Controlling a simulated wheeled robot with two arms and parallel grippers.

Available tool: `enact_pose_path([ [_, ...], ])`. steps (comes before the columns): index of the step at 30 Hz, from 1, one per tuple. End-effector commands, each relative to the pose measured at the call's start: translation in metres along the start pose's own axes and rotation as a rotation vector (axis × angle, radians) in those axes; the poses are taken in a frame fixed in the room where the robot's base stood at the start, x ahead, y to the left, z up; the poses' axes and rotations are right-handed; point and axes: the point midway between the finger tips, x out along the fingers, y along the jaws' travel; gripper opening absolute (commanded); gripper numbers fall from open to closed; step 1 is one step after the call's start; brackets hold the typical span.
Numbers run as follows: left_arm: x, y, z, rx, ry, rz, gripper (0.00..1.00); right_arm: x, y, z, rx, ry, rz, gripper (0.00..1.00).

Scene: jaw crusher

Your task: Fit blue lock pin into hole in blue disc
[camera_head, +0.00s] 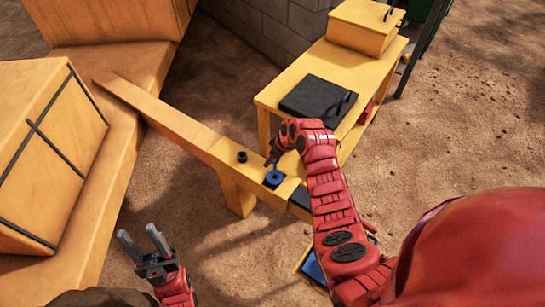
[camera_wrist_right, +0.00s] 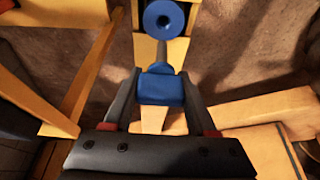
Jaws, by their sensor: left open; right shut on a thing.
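The blue disc (camera_head: 273,178) lies on the yellow beam, with a dark hole in its middle. In the right wrist view the disc (camera_wrist_right: 164,19) is at the top centre. My right gripper (camera_head: 270,160) is over the beam close to the disc; in its wrist view the fingers (camera_wrist_right: 160,90) are shut on the blue lock pin (camera_wrist_right: 161,88). The pin's grey shank points toward the disc in that view, and its tip appears outside the hole. I cannot tell the gap's depth. My left gripper (camera_head: 143,243) is open and empty at the lower left, over the sand.
A dark round knob (camera_head: 241,156) stands on the beam (camera_head: 170,118) to the left of the disc. A yellow table (camera_head: 290,88) with a black case (camera_head: 318,101) and a yellow box (camera_head: 364,27) stands behind. Large yellow machine parts (camera_head: 45,150) fill the left.

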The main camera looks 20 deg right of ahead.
Motion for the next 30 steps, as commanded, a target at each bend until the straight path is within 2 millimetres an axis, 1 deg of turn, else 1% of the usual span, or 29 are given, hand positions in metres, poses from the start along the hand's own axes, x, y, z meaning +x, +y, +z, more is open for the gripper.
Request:
enact_pose_path([
  [1,-0.008,0.0,0.001,0.0,0.0,0.0,0.47,0.009,0.0,0.004,0.001,0.0,0.0,0.0],
  [6,-0.022,0.001,0.004,0.0,0.0,0.0,0.47,0.026,0.0,0.011,0.001,0.001,0.0,0.0],
  [12,-0.032,0.002,0.005,0.0,0.0,0.0,0.47,0.039,0.0,0.015,0.0,0.002,-0.001,0.0],
  [30,-0.033,0.002,0.005,0.0,0.0,0.0,0.47,0.041,0.0,0.016,-0.001,0.001,0.0,0.0],
])
